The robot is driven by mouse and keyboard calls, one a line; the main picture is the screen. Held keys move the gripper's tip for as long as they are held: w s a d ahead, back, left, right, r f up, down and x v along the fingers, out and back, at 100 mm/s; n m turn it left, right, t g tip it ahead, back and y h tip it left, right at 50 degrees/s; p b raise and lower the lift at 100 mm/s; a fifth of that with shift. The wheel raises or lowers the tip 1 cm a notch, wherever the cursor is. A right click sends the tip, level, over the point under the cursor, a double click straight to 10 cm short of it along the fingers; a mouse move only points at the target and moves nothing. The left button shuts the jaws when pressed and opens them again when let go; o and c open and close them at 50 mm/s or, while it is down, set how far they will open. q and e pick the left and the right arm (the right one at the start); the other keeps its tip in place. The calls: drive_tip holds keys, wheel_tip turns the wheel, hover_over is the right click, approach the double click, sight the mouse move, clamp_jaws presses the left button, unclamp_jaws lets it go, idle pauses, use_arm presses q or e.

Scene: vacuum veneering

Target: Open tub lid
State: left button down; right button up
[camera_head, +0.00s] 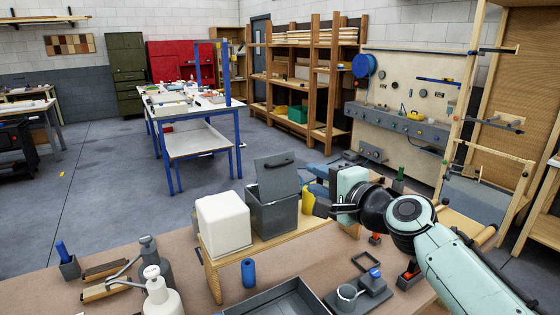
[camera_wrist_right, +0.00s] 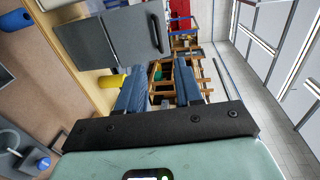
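The grey tub (camera_head: 272,213) stands on a low wooden riser on the bench, beside a white tub. Its lid (camera_head: 277,176) is raised and stands tilted up at the back, with a dark handle near its top edge. The lid's grey panel (camera_wrist_right: 122,45) and dark handle also show in the right wrist view. My right gripper (camera_head: 317,182) is just right of the tub and lid, apart from the handle. In the wrist view its two blue fingers (camera_wrist_right: 160,86) are spread with nothing between them. My left gripper is not in view.
The white tub (camera_head: 223,223) is left of the grey tub on the riser (camera_head: 289,239). A yellow cylinder (camera_head: 308,201) stands close to my right gripper. Pump bottles (camera_head: 160,294), a blue roll (camera_head: 248,271) and a dark tray (camera_head: 275,302) are on the bench in front.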

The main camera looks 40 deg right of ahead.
sight(284, 164)
drive_tip(key=w+p, duration=0.1)
drive_tip(key=w, duration=0.3)
drive_tip(key=w+d+f+p, duration=0.1)
drive_tip(key=w, duration=0.3)
drive_tip(key=w+p, duration=0.1)
drive_tip(key=w, duration=0.3)
drive_tip(key=shift+d+f, duration=0.15)
drive_tip(key=shift+f, duration=0.1)
clamp_jaws()
idle(0.8)
